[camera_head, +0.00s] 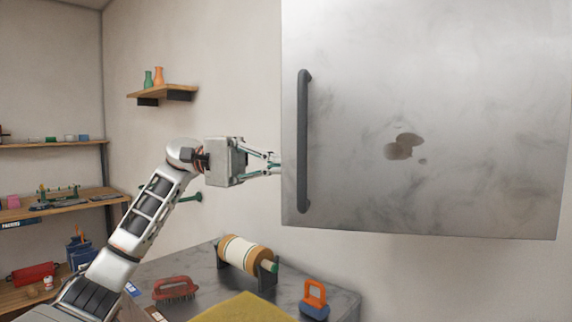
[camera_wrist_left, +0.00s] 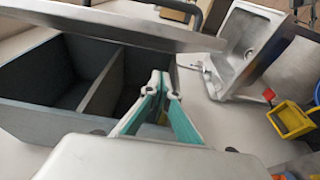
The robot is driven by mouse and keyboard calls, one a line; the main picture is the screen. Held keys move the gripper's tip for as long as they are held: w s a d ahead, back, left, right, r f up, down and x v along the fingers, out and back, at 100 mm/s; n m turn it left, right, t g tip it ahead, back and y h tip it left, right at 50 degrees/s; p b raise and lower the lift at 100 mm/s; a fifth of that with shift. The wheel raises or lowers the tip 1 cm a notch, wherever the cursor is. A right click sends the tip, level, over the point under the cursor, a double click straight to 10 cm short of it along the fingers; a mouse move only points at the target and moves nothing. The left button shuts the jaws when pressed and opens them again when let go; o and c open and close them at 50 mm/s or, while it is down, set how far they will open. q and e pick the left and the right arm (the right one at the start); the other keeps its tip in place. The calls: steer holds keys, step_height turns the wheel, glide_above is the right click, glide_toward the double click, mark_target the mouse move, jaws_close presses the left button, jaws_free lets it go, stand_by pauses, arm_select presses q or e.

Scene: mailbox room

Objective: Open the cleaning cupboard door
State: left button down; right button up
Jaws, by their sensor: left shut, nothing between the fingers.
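The cupboard door (camera_head: 450,120) is a stained grey metal panel at the right of the head view. Its dark upright bar handle (camera_head: 303,140) is near the left edge. In the left wrist view, the door (camera_wrist_left: 120,27) crosses the top as a slab, standing away from the open cupboard body (camera_wrist_left: 40,115), whose inside and divider (camera_wrist_left: 100,88) show. My left gripper (camera_head: 277,163) is at the door's left edge, its tips hidden behind it. In the wrist view, its teal fingers (camera_wrist_left: 162,82) are shut and empty on the cupboard's side of the door. I cannot tell whether they touch it.
Below is a grey counter (camera_head: 335,300) with a paper roll holder (camera_head: 243,254), a red brush (camera_head: 175,289) and an orange-handled tool (camera_head: 314,298). A small wall shelf (camera_head: 165,92) and larger shelves (camera_head: 60,146) are at left. A metal sink (camera_wrist_left: 245,45) shows in the wrist view.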

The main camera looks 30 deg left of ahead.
mark_target(288, 168)
arm_select(q)
steer(key=shift+s+d, duration=1.4)
steer(key=shift+s, duration=0.45)
